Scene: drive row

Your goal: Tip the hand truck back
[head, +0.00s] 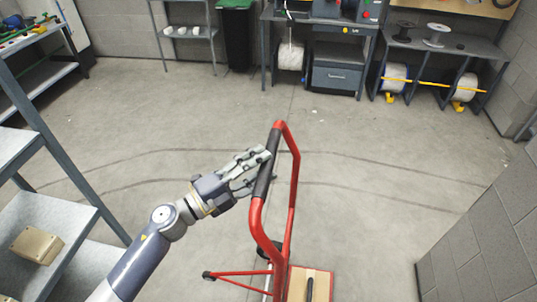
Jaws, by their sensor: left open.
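The red hand truck (292,205) stands in the lower middle of the head view, with a black grip (267,174) on the bar of its handle loop. Its lower part runs down to the bottom edge, where a tan panel (310,284) shows inside the red frame. My left gripper (262,165) comes in from the lower left and is at the black grip, with its fingers on the grip's left side. It is open, and I cannot tell whether the fingers touch the grip. My right gripper is not in view.
A metal shelf (50,225) with a tan box (37,246) stands close on the left. A grey block wall (480,240) closes the lower right. A workbench (320,22), a dark bin (236,35) and a spool rack (440,45) line the back. The concrete floor between is clear.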

